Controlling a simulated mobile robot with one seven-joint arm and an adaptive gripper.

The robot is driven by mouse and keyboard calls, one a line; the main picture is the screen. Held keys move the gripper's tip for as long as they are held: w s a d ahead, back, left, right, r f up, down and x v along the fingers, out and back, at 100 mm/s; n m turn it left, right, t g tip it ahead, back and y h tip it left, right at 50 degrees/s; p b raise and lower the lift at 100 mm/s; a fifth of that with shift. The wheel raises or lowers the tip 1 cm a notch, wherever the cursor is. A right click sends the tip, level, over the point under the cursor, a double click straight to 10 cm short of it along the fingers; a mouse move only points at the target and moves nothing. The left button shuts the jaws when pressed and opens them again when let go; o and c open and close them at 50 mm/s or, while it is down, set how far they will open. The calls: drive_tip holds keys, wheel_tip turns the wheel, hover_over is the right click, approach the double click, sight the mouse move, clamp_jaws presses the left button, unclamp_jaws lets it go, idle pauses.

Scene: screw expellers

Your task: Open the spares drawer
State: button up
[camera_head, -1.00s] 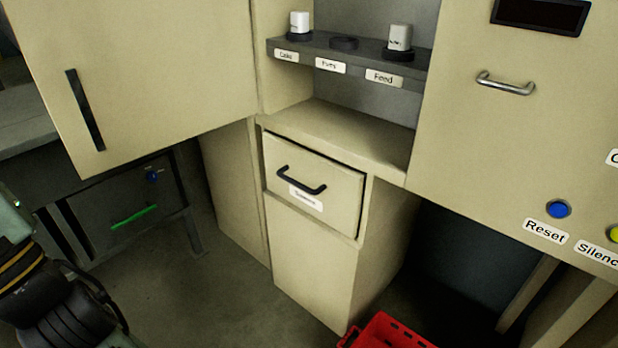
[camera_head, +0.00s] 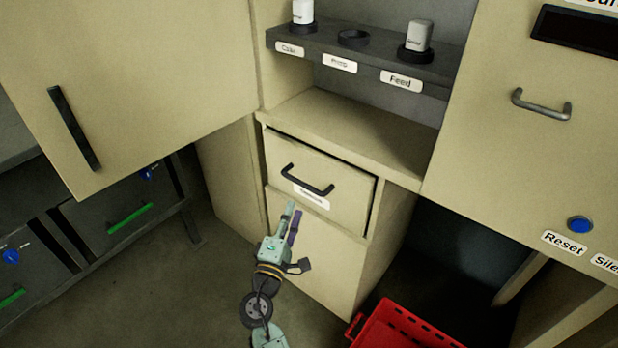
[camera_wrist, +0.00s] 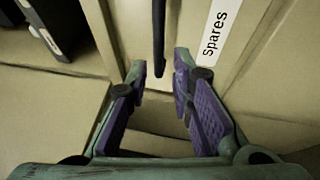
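The spares drawer (camera_head: 345,193) is a beige front with a black bar handle (camera_head: 307,180) in the upper part of the middle cabinet. It looks shut or nearly so, with a dark gap along its top and right edges. A white "Spares" label (camera_wrist: 213,34) shows in the wrist view, beside the handle (camera_wrist: 159,38). My gripper (camera_head: 294,207) is just below the handle in the head view. In the wrist view my gripper (camera_wrist: 160,72) has its purple-padded fingers apart with nothing between the pads; the handle lies ahead of the gap between the fingertips.
A red crate (camera_head: 405,328) stands on the floor at lower right. Above the drawer are a beige ledge (camera_head: 350,130) and a dark shelf (camera_head: 372,58) with white containers. A large door (camera_head: 130,90) is at left and a panel with a blue Reset button (camera_head: 579,225) at right.

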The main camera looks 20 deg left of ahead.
sight(301, 183)
drive_tip(key=shift+w+a+r+p, duration=0.1)
drive_tip(key=shift+w+r+p, duration=0.3)
drive_tip(key=shift+w, duration=1.25)
drive_tip(key=shift+w+a+r+p, duration=0.2)
drive_tip(key=shift+w+p, duration=0.35)
drive_tip(key=shift+w, duration=1.15)
drive_tip(key=shift+w+a+r+p, duration=0.1)
drive_tip(key=shift+w+r+p, duration=0.3)
drive_tip(key=shift+w, duration=1.25)
clamp_jaws()
